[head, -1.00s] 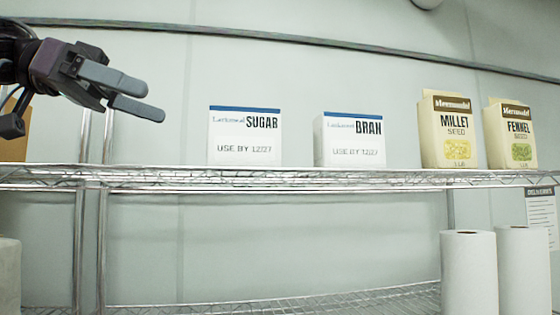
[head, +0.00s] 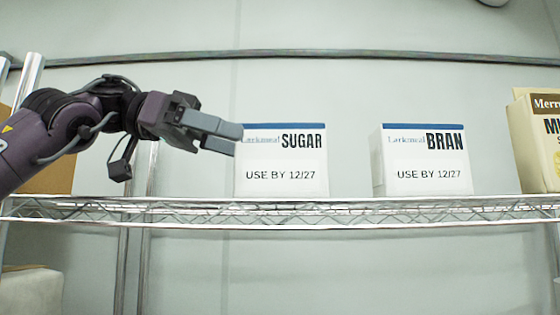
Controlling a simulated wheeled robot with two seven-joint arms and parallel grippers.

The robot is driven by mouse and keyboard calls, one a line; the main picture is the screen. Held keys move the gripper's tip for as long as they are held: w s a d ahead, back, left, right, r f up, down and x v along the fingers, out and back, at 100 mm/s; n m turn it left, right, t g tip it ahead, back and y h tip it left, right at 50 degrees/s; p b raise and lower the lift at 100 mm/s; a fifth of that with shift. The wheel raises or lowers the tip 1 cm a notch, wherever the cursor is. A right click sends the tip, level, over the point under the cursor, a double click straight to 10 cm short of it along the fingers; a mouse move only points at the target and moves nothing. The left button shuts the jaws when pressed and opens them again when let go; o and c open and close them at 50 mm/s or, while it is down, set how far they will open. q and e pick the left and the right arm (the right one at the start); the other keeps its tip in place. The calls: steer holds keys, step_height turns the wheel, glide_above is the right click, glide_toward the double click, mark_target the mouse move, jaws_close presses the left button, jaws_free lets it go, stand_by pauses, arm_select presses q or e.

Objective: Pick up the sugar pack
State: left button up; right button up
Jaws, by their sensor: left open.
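The sugar pack (head: 284,160) is a white box with a blue top edge, standing upright on the wire shelf (head: 330,210). Its label reads SUGAR and USE BY 12/27. My left gripper (head: 238,140) comes in from the left, with its fingers pointing right. The fingertips overlap the pack's upper left edge in the picture; I cannot tell whether they touch it. The jaws are open with nothing between them. My right gripper is not in view.
A similar white bran box (head: 425,160) stands to the right of the sugar pack, with a clear gap between them. A cream millet pack (head: 535,145) is at the right edge. A brown box (head: 50,180) is at the left, behind my arm.

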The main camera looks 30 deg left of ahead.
mark_target(269, 153)
arm_select(q)
steer(key=w+d+p, duration=0.1)
steer(key=w, duration=0.1)
steer(key=w+d+f+p, duration=0.1)
steer(key=w+d, duration=0.1)
steer(key=shift+d+f, duration=0.2)
steer(key=shift+d, duration=0.05)
steer(key=shift+w+d+f, duration=0.15)
steer(key=shift+d, duration=0.2)
steer(key=shift+s, duration=0.25)
steer(key=shift+c, duration=1.3)
steer(key=shift+w, duration=0.15)
steer(key=c, duration=1.1)
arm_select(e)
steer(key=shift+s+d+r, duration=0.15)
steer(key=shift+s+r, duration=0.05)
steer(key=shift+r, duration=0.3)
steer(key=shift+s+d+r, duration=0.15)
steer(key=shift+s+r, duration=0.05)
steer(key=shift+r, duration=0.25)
arm_select(q)
steer(key=shift+c, duration=0.2)
